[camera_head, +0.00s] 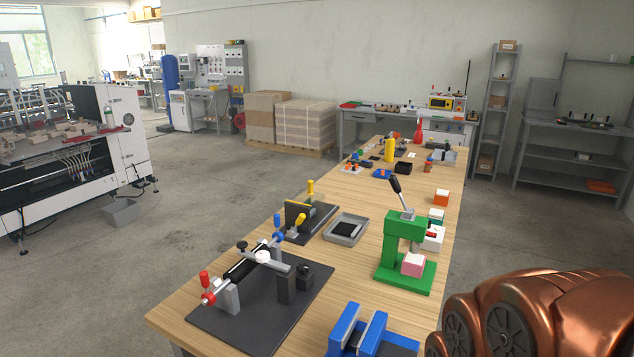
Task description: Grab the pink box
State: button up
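The pink box (412,266) is a small cube with a pale top. It sits on the green base of a green press (403,242) on the wooden workbench (365,210). The press has a black-handled lever tilted up above it. The upper frame of the press stands just behind and above the box, and the box's front and top are visible. My copper-coloured arm fills the lower right corner, to the right of the bench. My gripper is not in view.
A blue vise (358,335) stands at the near bench edge. A black plate with a clamp fixture (262,300) and a grey tray (345,229) lie left of the press.

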aim_at(410, 268)
jog(key=u, duration=2.5)
jog(key=k, duration=1.25)
jog(key=z, duration=1.6)
jog(key=i, duration=0.85)
